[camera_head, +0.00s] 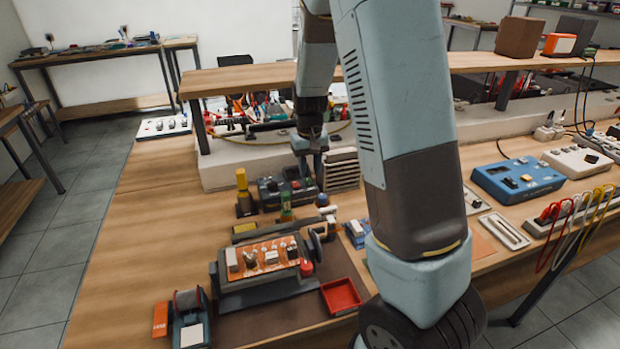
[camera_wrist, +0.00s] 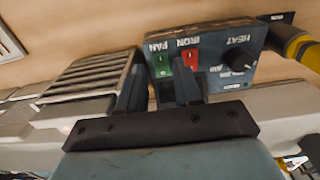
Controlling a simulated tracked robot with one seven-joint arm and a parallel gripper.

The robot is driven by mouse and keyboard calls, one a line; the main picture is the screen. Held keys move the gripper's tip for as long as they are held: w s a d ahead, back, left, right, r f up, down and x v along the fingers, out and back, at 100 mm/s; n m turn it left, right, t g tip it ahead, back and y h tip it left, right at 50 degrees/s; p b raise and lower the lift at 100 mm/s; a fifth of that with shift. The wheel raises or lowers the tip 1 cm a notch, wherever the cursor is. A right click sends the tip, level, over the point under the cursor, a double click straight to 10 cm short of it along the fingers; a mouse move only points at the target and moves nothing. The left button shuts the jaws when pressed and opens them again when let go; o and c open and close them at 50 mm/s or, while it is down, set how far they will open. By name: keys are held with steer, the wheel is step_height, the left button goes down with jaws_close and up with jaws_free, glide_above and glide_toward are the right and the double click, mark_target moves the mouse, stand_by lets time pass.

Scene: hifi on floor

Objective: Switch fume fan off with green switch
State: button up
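The blue-grey control box (camera_wrist: 216,75) shows in the wrist view with labels FAN, IRON and HEAT. The green switch (camera_wrist: 161,63) sits under the FAN label. A red switch (camera_wrist: 191,58) is to its right under IRON, and a black knob (camera_wrist: 240,61) is under HEAT. My gripper (camera_wrist: 161,80) is in front of the box, its dark fingers apart around the green switch's lower part and holding nothing visible. Contact with the switch cannot be told. In the head view, my gripper (camera_head: 311,178) points down at the control box (camera_head: 270,190).
A slatted grey unit (camera_wrist: 88,78) stands left of the box in the wrist view, close to my gripper. A yellow and black tool (camera_wrist: 297,48) is at right. In the head view, a circuit board fixture (camera_head: 262,262) and a red tray (camera_head: 341,296) are nearer on the bench.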

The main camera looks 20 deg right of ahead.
mark_target(310, 184)
steer(key=shift+f, duration=1.75)
jaws_close()
